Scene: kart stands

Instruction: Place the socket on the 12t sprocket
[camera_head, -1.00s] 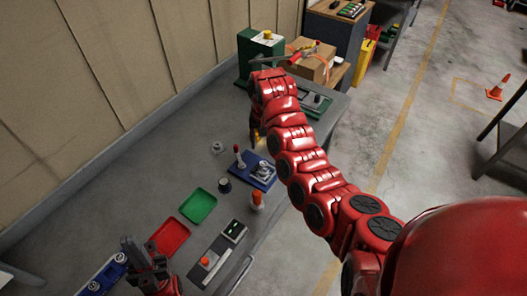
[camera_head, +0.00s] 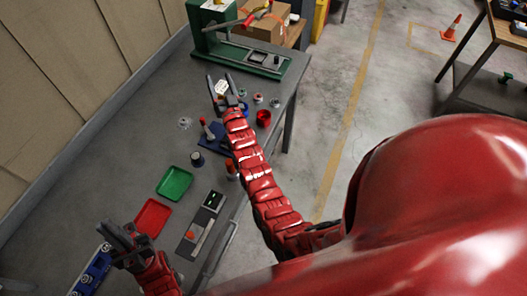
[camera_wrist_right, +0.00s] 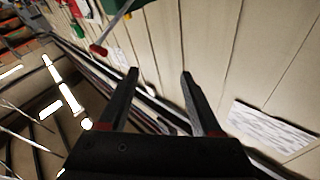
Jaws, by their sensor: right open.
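My right gripper (camera_head: 220,78) is open over the table, short of the green press. Its two dark fingers are apart, and the right wrist view (camera_wrist_right: 160,75) shows nothing between them. A small pale thing (camera_head: 222,88) shows between the fingers in the head view; I cannot tell whether it lies below on the table. Several small round parts (camera_head: 258,99) lie right of the gripper; I cannot single out the 12t sprocket or the socket. A dark cylinder (camera_head: 196,159) stands near the blue tray (camera_head: 210,141). My left gripper (camera_head: 118,229) is at lower left, its opening unclear.
A green press (camera_head: 207,42) and a cardboard box (camera_head: 262,27) are at the back. A red cup (camera_head: 263,118) stands near the table's right edge. A green tray (camera_head: 175,184), red tray (camera_head: 152,216) and blue fixture (camera_head: 92,272) lie nearer. Bare table is at left.

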